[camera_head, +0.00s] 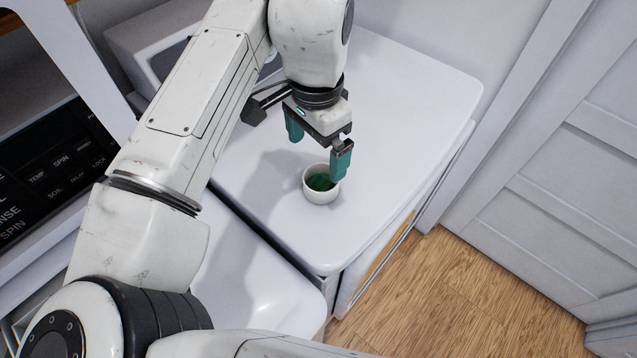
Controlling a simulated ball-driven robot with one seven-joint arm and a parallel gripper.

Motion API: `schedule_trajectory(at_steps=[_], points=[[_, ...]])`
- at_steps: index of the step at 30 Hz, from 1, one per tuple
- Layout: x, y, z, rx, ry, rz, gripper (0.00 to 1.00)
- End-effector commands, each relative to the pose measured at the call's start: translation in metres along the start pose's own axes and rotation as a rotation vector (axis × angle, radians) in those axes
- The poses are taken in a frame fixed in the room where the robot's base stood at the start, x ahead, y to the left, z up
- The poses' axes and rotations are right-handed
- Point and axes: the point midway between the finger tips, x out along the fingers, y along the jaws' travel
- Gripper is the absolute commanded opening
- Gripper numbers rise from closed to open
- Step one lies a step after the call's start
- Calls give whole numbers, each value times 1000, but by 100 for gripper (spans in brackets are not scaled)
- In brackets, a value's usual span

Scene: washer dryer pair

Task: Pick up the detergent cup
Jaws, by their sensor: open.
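The detergent cup (320,194) is a small white round cup with green contents, standing upright on the white top of a machine. My gripper (318,152) is open above and just behind the cup, its two teal fingers pointing down. The right finger overlaps the cup's far right rim in the picture; I cannot tell whether it touches or reaches inside. The left finger is up and to the left of the cup, apart from it in the picture.
The white machine top (410,110) is clear around the cup. A dark control panel (55,170) is at left. A lower white surface (240,285) lies in front. A panelled white door (560,160) stands at right above the wooden floor (450,290).

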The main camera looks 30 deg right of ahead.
Motion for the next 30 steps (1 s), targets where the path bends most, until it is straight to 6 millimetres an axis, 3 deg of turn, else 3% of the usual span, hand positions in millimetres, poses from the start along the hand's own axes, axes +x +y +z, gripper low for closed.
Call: schedule_trajectory(at_steps=[3, 11, 19, 28, 30], points=[[16, 0, 0, -2, 1, 1, 100], [35, 1, -2, -1, 1, 0, 100], [71, 3, -4, -2, 2, -1, 100], [77, 2, -4, -1, 2, -2, 100], [77, 2, -4, -1, 2, -2, 94]])
